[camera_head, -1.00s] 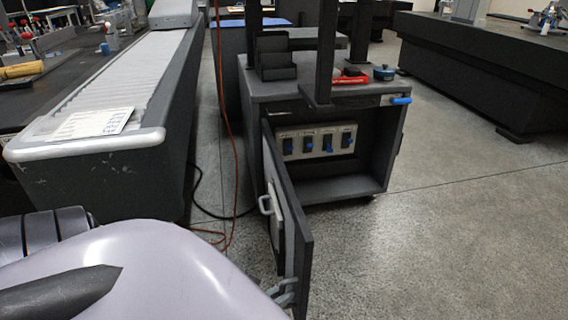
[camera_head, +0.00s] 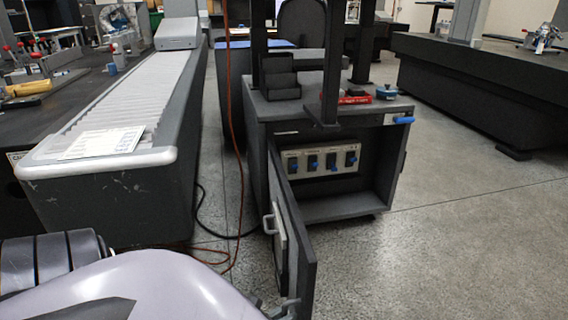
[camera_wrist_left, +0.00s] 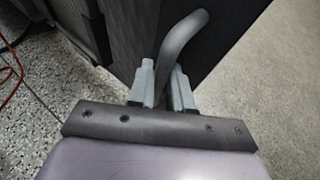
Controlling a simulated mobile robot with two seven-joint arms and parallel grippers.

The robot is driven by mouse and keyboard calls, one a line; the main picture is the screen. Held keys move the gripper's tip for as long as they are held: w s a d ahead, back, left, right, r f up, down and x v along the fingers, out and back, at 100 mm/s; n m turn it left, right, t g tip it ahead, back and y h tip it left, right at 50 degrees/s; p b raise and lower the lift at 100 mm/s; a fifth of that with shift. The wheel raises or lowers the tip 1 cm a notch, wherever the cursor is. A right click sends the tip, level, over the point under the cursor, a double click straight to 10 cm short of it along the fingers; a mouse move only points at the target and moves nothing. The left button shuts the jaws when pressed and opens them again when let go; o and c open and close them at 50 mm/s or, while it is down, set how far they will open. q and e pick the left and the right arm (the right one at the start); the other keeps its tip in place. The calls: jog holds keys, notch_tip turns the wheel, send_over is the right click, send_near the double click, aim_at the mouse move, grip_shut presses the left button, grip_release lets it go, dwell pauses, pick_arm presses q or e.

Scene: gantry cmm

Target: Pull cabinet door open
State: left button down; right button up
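The dark grey cabinet door (camera_head: 308,262) stands swung out from the left side of the cabinet (camera_head: 258,175), with the interior exposed. A light panel and a small grey loop (camera_head: 268,223) show on its left-hand face. My left gripper (camera_head: 284,308) is at the door's near end, low in the head view and partly cut off. In the left wrist view, the fingers of my left gripper (camera_wrist_left: 165,82) are closed around a curved grey handle (camera_wrist_left: 178,45) in front of the dark door face. My right gripper is not in view.
Inside the cabinet is a panel with several blue switches (camera_head: 322,161). Red and dark items (camera_head: 345,97) lie on top. A long machine bed (camera_head: 95,195) stands at left; an orange cable (camera_head: 240,215) runs between. Floor at right (camera_head: 450,240) is clear.

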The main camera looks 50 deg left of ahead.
pick_arm(q)
jog(key=c, duration=1.4)
grip_release()
jog(key=shift+w+a+r, duration=0.1)
jog(key=shift+w+a, duration=0.05)
jog(key=shift+a, duration=0.3)
jog(key=shift+d, duration=0.1)
jog(key=shift+d, duration=0.15)
jog(key=p+v, duration=0.2)
jog(key=v, duration=0.5)
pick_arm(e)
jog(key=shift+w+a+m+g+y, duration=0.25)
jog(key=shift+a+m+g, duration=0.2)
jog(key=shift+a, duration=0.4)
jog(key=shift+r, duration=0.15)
